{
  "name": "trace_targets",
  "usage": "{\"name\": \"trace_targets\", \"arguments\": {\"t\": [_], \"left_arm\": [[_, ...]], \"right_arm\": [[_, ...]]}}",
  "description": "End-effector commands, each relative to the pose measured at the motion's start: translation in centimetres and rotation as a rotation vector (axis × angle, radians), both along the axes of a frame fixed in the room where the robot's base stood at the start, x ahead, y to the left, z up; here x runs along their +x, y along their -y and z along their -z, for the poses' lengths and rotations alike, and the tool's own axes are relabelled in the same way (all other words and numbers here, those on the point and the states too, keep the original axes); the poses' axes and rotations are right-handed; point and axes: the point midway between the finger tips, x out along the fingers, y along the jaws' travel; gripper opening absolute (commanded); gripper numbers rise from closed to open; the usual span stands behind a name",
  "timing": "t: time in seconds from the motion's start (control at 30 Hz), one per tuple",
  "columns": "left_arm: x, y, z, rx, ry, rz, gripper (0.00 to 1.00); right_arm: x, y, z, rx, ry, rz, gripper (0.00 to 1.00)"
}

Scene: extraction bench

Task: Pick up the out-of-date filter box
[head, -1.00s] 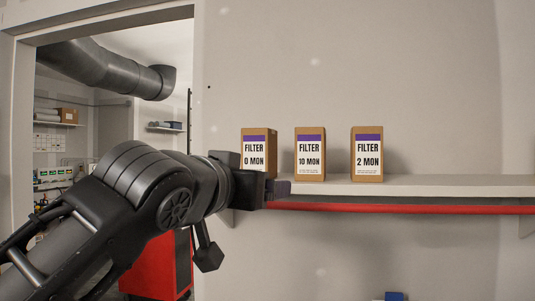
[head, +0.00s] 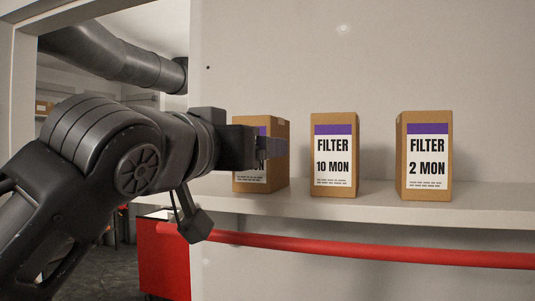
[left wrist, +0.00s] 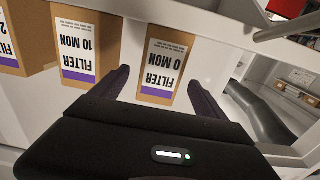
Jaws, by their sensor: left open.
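Three brown filter boxes with purple-banded white labels stand upright on a shelf. The left one (head: 279,180) is the box labelled 0 MON; in the head view my gripper covers part of its label. In the left wrist view this box (left wrist: 164,62) appears upside down, framed between the fingers. The 10 MON box (head: 334,155) stands in the middle and the 2 MON box (head: 425,155) at the right. My left gripper (head: 274,148) is open and empty, in front of the 0 MON box. Its remaining gap to the box is hard to tell. My right gripper is not in view.
The pale shelf (head: 390,208) has a red rail (head: 360,248) along its front, below the boxes. Gaps separate the boxes. A doorway with a dark duct (head: 120,60) lies at the left, and a red cabinet (head: 163,260) stands below.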

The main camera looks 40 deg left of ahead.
Motion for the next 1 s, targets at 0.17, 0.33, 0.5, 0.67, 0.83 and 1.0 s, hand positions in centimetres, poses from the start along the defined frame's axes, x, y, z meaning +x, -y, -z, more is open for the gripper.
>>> {"name": "trace_targets", "arguments": {"t": [0.17, 0.33, 0.5, 0.67, 0.83, 1.0], "left_arm": [[0.1, 0.0, 0.0, 0.0, -0.001, 0.0, 0.85], [1.6, -0.5, -0.1, -0.001, -0.003, 0.001, 0.85], [2.6, -0.8, 0.0, -0.001, -0.001, 0.001, 0.85], [2.5, -0.8, 0.0, 0.0, -0.001, 0.001, 0.85], [3.0, -1.0, -0.1, -0.001, -0.002, 0.0, 0.85], [5.2, -1.6, -0.3, -0.001, -0.005, 0.001, 0.85]], "right_arm": [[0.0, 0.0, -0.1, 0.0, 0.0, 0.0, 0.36], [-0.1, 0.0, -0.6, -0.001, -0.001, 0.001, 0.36], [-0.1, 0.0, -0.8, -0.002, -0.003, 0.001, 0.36], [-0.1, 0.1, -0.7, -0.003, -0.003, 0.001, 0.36], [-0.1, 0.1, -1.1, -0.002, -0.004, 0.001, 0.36], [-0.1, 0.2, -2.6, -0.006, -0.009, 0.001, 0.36]]}}
